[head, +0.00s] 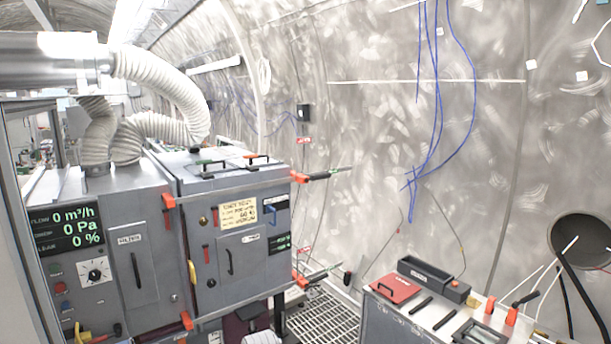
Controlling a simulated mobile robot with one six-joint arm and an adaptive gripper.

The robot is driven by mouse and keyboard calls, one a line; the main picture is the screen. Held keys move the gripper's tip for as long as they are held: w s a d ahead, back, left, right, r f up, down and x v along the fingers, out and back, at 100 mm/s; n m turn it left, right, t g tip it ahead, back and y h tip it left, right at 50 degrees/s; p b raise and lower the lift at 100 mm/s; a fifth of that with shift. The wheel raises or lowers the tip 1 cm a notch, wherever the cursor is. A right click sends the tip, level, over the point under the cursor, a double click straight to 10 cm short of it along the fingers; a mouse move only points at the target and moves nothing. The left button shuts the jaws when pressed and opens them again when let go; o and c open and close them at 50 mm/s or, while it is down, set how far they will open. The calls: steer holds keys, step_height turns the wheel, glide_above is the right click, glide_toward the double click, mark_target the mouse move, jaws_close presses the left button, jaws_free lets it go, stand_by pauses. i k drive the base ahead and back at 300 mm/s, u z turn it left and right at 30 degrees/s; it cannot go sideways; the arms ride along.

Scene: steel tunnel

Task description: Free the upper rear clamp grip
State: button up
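A grey cabinet (236,236) with a door stands left of centre, with orange-red clamps at its door corners. The upper clamp on the far side (297,177) has a red-and-black grip (322,175) sticking out to the right, with a thin rod beyond it. Below it, the lower far clamp (299,280) has a similar grip pointing right. The near side has an upper clamp (168,202) and a lower clamp (187,320). No label shows which clamp is the rear one. My gripper is not in view.
A floor grating (325,315) lies between bench and cabinet. White ribbed hoses (165,85) run above the cabinet. Blue cables hang on the curved wall.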

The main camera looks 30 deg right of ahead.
mark_target(322, 176)
steer(key=z, duration=0.25)
steer(key=i, duration=0.95)
steer(key=z, duration=0.65)
